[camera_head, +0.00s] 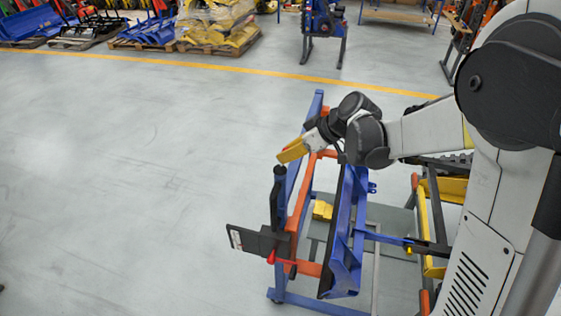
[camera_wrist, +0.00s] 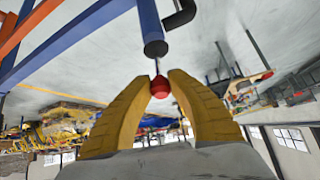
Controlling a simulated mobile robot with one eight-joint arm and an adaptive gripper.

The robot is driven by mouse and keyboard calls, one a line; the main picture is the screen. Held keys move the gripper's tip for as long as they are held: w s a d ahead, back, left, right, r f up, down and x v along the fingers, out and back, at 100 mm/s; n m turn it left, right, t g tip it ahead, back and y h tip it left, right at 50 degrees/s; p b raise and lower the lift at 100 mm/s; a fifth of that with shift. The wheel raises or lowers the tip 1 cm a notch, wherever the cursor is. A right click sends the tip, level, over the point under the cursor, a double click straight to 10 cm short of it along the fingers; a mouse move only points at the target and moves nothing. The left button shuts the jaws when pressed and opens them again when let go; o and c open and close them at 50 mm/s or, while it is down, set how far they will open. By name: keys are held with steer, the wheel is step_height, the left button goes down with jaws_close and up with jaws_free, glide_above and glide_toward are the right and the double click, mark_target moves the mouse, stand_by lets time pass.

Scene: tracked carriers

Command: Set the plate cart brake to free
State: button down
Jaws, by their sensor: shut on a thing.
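The cart (camera_head: 312,112) has a blue frame with orange rails and stands below and beside my arm in the head view. My gripper (camera_head: 283,157) has yellow fingers and is at the cart's upper left side, close to the top of an upright black handle (camera_head: 275,195). In the wrist view my gripper (camera_wrist: 160,79) is shut on a red ball knob (camera_wrist: 160,88), with a finger on each side. The knob is on a thin rod from the end of a blue tube (camera_wrist: 150,28). In the head view the gripped knob is hidden by the fingers.
A dark plate with a label (camera_head: 246,240) and a red lever (camera_head: 284,262) are low on the cart's near end. Loaded pallets (camera_head: 217,27) and a blue stand (camera_head: 323,28) are beyond the yellow floor line. The floor at left is clear.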

steer(key=d+y+b, duration=0.1)
steer(key=b, duration=0.1)
steer(key=f+t+y+b, duration=0.1)
steer(key=b, duration=0.1)
steer(key=shift+s+d+y, duration=0.3)
steer(key=shift+d+y, duration=0.1)
steer(key=shift+r, duration=0.1)
steer(key=c, duration=1.2)
jaws_free()
steer(key=shift+a, duration=0.1)
steer(key=v, duration=1.2)
